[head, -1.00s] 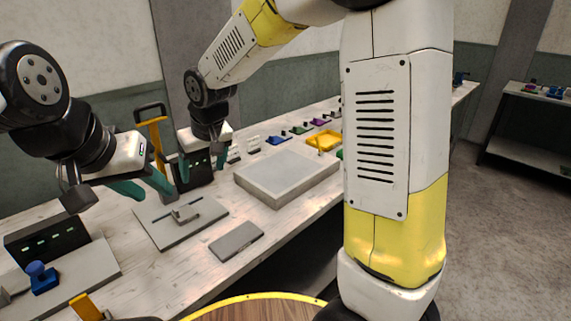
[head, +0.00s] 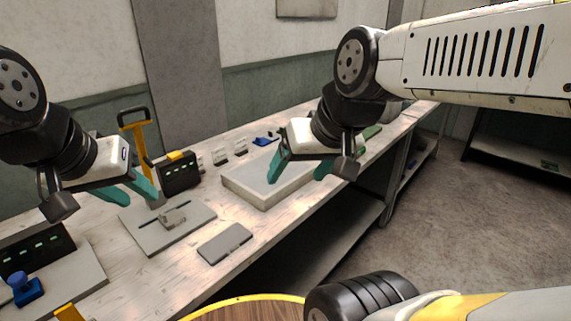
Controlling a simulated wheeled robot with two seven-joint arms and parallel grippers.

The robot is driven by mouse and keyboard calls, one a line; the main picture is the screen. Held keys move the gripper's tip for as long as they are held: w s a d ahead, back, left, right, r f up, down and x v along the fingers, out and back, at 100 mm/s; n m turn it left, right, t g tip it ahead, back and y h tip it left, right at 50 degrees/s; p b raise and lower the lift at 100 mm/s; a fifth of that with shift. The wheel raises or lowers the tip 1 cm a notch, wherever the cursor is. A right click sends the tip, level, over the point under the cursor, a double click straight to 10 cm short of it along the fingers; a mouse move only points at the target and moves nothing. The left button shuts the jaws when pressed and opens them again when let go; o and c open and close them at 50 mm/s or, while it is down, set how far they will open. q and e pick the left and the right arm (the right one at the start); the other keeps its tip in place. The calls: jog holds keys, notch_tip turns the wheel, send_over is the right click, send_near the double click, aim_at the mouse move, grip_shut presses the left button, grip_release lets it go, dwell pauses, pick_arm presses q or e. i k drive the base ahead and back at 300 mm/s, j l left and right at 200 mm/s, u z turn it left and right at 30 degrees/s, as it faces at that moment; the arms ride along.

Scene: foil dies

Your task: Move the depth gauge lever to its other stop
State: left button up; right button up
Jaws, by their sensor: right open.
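A grey plate (head: 150,240) with a slot and a small light-grey block (head: 171,217) on it lies on the bench; I cannot tell for certain that it is the depth gauge and its lever. A yellow handle with a black grip (head: 133,116) stands behind it. My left gripper (head: 141,199) looks open and empty, its teal fingers above or beside the plate's back left part. My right gripper (head: 297,176) is open and empty, above the thick grey slab (head: 255,193), to the right of the slotted plate.
A black box with green lights (head: 180,174) stands behind the slotted plate. A flat grey block (head: 224,243) lies in front. A blue knob (head: 22,284) and another lit black box (head: 35,250) are at lower left. Small blue and white items line the bench's back.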

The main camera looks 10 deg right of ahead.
aim_at(146, 156)
jog(key=i+l+u, duration=0.1)
jog(key=u, duration=0.25)
jog(key=l+u, duration=0.2)
jog(key=u, duration=0.2)
jog(key=i+l, duration=0.1)
jog(key=l, duration=0.25)
